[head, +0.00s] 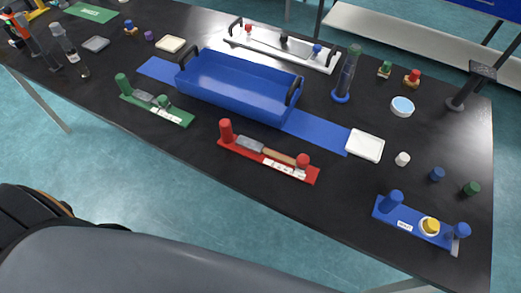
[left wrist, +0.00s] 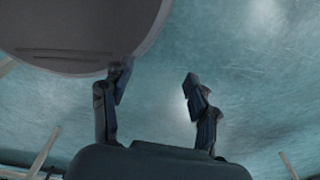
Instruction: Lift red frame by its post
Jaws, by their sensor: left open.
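The red frame (head: 268,160) lies flat on the black table near its front edge, at the middle of the head view. It has an upright red post (head: 226,131) at its left end and a shorter red knob (head: 302,161) at its right end. A grey and tan tool and a white label lie on it. My left gripper (left wrist: 157,82) shows in the left wrist view with its fingers apart and nothing between them, above the floor. It is not in the head view, and neither is my right gripper.
A green frame (head: 155,107) is left of the red one, a blue frame (head: 413,225) at the right. A blue tray (head: 238,88) with black handles stands behind on a blue mat (head: 318,132). Several small containers and a white square dish (head: 365,146) are further right.

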